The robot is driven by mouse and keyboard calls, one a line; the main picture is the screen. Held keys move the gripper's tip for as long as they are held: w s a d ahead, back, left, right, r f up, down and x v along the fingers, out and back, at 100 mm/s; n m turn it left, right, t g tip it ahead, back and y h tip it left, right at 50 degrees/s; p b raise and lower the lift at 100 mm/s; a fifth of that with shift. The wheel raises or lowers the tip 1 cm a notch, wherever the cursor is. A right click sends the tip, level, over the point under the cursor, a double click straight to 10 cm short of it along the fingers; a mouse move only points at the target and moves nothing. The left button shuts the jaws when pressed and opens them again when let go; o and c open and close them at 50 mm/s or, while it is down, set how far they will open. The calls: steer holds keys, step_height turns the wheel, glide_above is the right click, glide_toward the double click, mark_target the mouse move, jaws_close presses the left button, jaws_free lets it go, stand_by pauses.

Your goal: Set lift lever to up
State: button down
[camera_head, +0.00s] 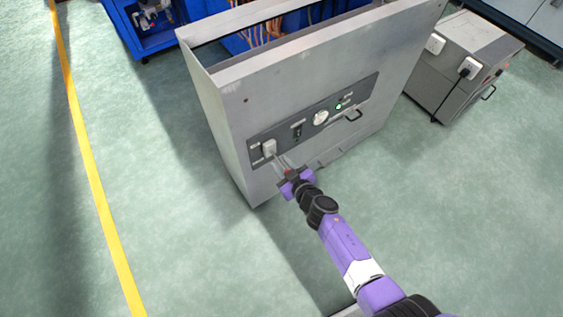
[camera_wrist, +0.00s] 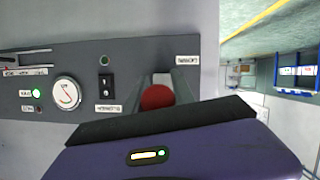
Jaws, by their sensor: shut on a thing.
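The grey sealing machine's dark control panel (camera_head: 310,124) faces my arm, with a pale lever housing (camera_head: 268,147) at its left end. The lift lever's red round knob (camera_wrist: 157,97) shows in the wrist view, between the grey fingers of my gripper (camera_wrist: 160,88). In the head view my gripper (camera_head: 283,164) reaches up to the panel just right of and below the housing. It is shut on the lever at the knob. The lever's shaft is mostly hidden by the fingers, so its exact tilt is hard to tell.
Beside the lever are a black rocker switch (camera_wrist: 106,86), a round gauge (camera_wrist: 66,92) and a lit green lamp (camera_wrist: 36,93). A black handle (camera_head: 347,116) juts out farther right. A grey cabinet (camera_head: 462,65) stands at the upper right. The floor at left is clear.

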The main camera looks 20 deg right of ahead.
steer(key=shift+r+p, duration=0.6)
steer(key=shift+p, duration=0.95)
steer(key=shift+r+p, duration=0.2)
steer(key=shift+p, duration=0.2)
steer(key=shift+r+p, duration=0.25)
steer(key=shift+p, duration=0.05)
steer(key=shift+d+r, duration=0.1)
steer(key=c, duration=1.1)
jaws_free()
steer(key=shift+o, duration=0.2)
steer(key=shift+s, duration=0.1)
steer(key=p+v, duration=0.3)
steer(key=v, duration=0.3)
steer(key=shift+s+r, duration=0.15)
steer(key=shift+s, duration=0.05)
steer(key=shift+s+r+p, duration=0.1)
steer(key=shift+s+p, duration=0.25)
steer(key=shift+s, duration=0.2)
